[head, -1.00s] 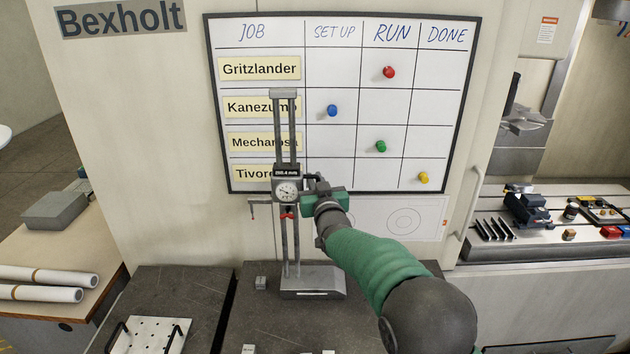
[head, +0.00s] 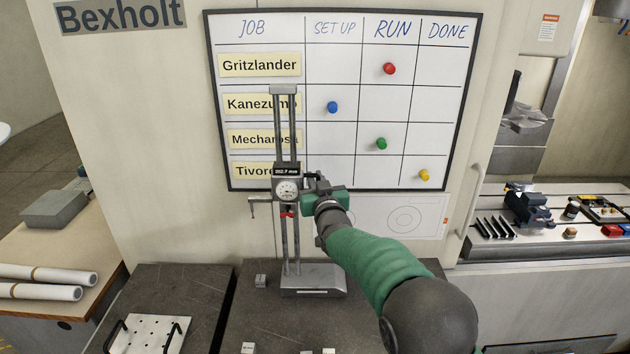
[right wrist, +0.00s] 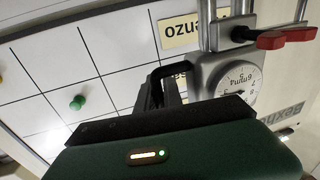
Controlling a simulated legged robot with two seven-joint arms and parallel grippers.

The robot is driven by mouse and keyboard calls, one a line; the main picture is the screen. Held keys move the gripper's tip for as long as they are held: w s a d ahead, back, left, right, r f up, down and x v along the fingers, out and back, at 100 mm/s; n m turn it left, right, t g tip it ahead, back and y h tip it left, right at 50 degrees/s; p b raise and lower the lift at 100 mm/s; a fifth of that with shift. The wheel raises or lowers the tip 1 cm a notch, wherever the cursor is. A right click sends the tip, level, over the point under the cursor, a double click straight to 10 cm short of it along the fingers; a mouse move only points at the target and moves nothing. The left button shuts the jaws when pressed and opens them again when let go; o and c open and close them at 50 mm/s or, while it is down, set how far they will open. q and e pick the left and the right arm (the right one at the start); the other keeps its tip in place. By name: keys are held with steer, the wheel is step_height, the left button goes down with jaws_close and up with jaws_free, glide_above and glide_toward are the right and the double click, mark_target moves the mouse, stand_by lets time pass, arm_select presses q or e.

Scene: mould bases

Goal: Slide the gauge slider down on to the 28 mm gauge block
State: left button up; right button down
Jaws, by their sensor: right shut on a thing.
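The height gauge stands upright on the dark plate, with two posts and a grey base (head: 313,281). Its gauge slider (head: 287,189), with a round dial and a small readout, sits about mid-height on the posts. A scriber arm juts left from it, above a small grey block (head: 260,281) on the plate. Whether that block is the 28 mm one cannot be read. My right gripper (head: 318,190) is shut on the slider's right side. The right wrist view shows the slider's dial (right wrist: 237,84) and a dark bracket at the jaws. My left gripper is out of view.
More small blocks (head: 248,348) lie at the plate's front edge. A perforated plate with handles (head: 150,335) is at left. The whiteboard (head: 345,130) hangs close behind the gauge. The plate between scriber and block is clear.

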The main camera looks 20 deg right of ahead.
step_height(320, 180, down, 24)
steer(key=b, duration=2)
steer(key=c, duration=1.9)
jaws_free()
steer(key=shift+o, duration=0.7)
steer(key=shift+s+r, duration=0.1)
steer(key=shift+r, duration=0.05)
steer(key=s+a+b, duration=0.1)
steer(key=s+b, duration=0.1)
steer(key=s, duration=1.4)
steer(key=shift+s+a, duration=0.25)
steer(key=shift+s, duration=0.15)
